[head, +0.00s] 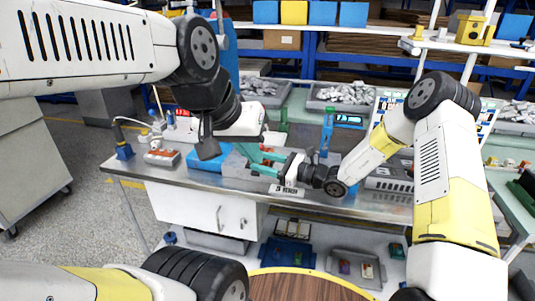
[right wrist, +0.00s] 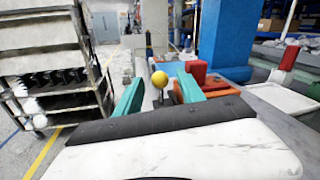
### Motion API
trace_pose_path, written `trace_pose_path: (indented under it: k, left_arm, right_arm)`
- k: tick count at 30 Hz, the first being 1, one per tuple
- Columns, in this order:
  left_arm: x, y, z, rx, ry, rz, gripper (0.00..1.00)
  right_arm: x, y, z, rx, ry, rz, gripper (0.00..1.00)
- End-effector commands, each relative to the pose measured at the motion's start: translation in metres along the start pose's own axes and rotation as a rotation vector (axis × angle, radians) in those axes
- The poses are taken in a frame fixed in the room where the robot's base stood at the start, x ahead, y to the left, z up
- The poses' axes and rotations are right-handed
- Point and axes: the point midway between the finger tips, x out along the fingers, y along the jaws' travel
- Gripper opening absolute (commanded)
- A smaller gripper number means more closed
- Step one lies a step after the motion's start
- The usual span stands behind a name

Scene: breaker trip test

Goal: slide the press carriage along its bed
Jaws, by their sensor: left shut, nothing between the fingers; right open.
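My right gripper (head: 250,158) has teal fingers and reaches left over the workbench. It is open. In the right wrist view its two teal fingers (right wrist: 160,95) stand apart, with a yellow ball knob (right wrist: 160,79) on a dark stem showing between them; I cannot tell whether they touch it.
The metal-topped workbench (head: 128,169) carries a small red-and-white device (head: 162,157) at left and a blue upright fixture (head: 327,130) at right. Bins of grey parts (head: 345,93) stand behind. A blue column (right wrist: 227,35) and red-orange parts (right wrist: 207,112) are right of the knob.

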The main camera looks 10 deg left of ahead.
Motion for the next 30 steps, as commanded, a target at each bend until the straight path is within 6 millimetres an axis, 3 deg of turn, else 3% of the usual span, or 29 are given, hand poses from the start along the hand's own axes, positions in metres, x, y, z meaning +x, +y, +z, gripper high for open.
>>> trace_pose_path:
  k: [3, 9, 22, 26, 30]
  left_arm:
    - [0.0, 0.0, 0.0, 0.0, 0.0, 0.0, 0.0]
    - [0.0, 0.0, 0.0, 0.0, 0.0, 0.0, 0.0]
    - [0.0, 0.0, 0.0, 0.0, 0.0, 0.0, 0.0]
    - [0.0, 0.0, 0.0, 0.0, 0.0, 0.0, 0.0]
    - [0.0, 0.0, 0.0, 0.0, 0.0, 0.0, 0.0]
  right_arm:
    - [-0.023, -0.001, -0.001, 0.001, 0.002, -0.003, 0.46]
    - [-0.046, 0.0, 0.0, 0.0, 0.001, -0.001, 0.46]
    - [-0.051, 0.001, 0.004, -0.014, 0.004, 0.011, 0.46]
    - [-0.057, 0.011, 0.028, -0.108, 0.031, 0.086, 0.46]
    - [-0.076, 0.037, 0.071, -0.31, 0.106, 0.245, 0.46]
